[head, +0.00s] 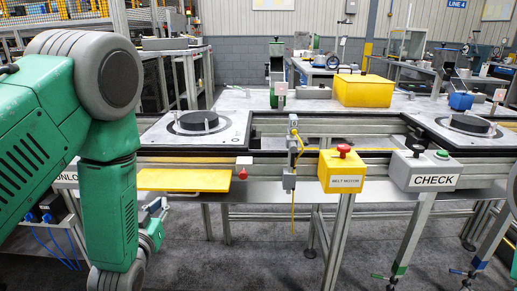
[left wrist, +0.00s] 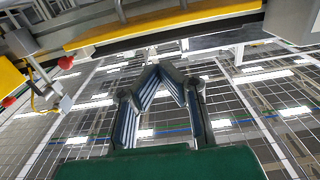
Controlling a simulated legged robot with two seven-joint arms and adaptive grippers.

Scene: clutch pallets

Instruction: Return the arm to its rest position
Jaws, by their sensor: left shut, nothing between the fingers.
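My left arm comes in from the left in the head view, its green links bent downward. My left gripper (head: 154,217) hangs low at the left, in front of the conveyor bench and below the yellow tray. In the left wrist view the gripper (left wrist: 166,70) is shut, with its fingertips together and nothing held. My right gripper is not in view.
The bench carries a yellow tray (head: 184,180), a yellow BELT MOTOR box (head: 341,171) with a red button, and a grey CHECK box (head: 424,171). Pallets with dark discs (head: 199,122) lie on the conveyor. A yellow bin (head: 364,90) stands behind. Open floor lies below the bench.

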